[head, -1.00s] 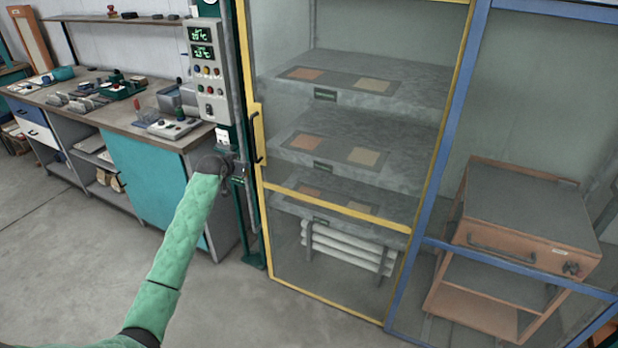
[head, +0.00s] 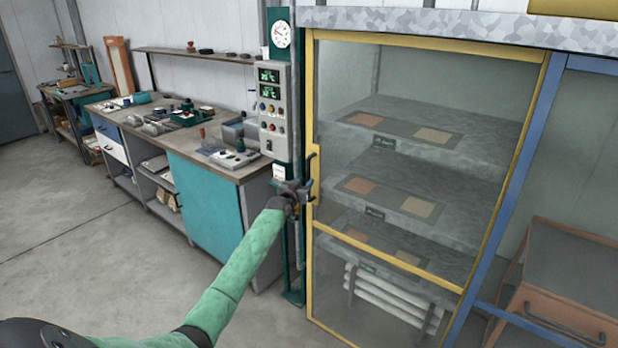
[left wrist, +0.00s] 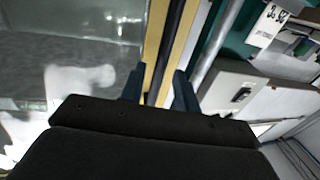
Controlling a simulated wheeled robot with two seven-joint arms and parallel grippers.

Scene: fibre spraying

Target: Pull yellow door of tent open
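The tent's yellow-framed door (head: 309,100) has clear panes and a yellow crossbar. It looks closed in its frame. Its dark upright handle (head: 313,165) sits on the left edge of the door. My left gripper (head: 303,188) is at the handle, its fingers partly hidden by the wrist in the head view. In the left wrist view the two fingers (left wrist: 158,82) stand apart, one on each side of the dark handle bar (left wrist: 167,50). A narrow gap seems to show beside the bar. My right gripper is not in view.
A control box (head: 273,110) and green post stand just left of the door. A workbench (head: 225,165) runs along the left wall. Inside the tent are grey shelves (head: 440,130). An orange cart (head: 565,300) stands behind blue framing at right. The floor at left is clear.

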